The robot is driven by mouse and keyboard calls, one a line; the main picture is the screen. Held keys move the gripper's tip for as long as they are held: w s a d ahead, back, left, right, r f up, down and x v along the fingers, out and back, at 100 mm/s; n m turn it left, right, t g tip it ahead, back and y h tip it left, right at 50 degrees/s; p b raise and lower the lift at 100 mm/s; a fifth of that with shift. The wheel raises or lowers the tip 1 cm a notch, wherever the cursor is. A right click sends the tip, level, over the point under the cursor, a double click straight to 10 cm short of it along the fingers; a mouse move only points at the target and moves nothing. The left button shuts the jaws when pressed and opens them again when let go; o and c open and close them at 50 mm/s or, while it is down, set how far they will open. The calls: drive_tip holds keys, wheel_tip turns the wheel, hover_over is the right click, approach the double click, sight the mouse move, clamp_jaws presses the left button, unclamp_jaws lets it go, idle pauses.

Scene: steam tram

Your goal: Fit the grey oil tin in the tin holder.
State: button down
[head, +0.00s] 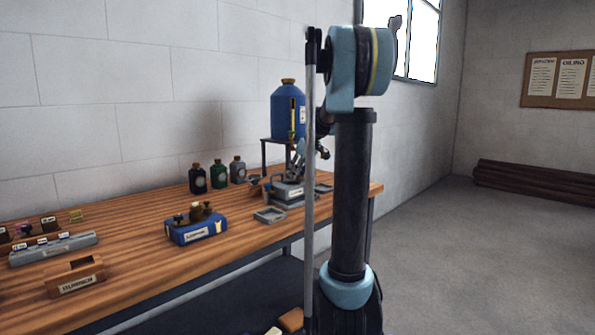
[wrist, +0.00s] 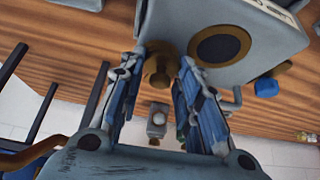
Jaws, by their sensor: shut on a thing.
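The grey oil tin (head: 238,169) stands upright at the back of the bench, at the right end of a row of small tins. It also shows upside down in the wrist view (wrist: 157,121), apart from my fingers. An open wooden box (head: 75,278) with a front label at the bench's left front looks like the tin holder; its label is hard to read. My gripper (head: 297,165) is over a grey labelled block (head: 289,189). In the wrist view my gripper (wrist: 160,72) is shut on a brass knob (wrist: 158,65) beside that block's brass-ringed dark disc.
Black (head: 198,178) and green (head: 219,174) tins stand left of the grey one. A blue block (head: 196,231) with knobs, a grey tray (head: 270,215) and a long grey rack (head: 54,248) lie on the bench. A blue drum (head: 287,111) stands on a frame behind.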

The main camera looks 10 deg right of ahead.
drive_tip(key=shift+s+d+n, duration=0.15)
drive_tip(key=shift+d+n, duration=0.05)
drive_tip(key=shift+n, duration=0.2)
idle(0.6)
drive_tip(key=shift+a, duration=0.1)
idle(0.6)
drive_tip(key=shift+f, duration=0.95)
idle(1.5)
drive_tip(key=c, duration=1.1)
unclamp_jaws()
drive_tip(key=v, duration=1.1)
drive_tip(key=shift+d+r, duration=0.35)
drive_tip(key=shift+r, duration=0.05)
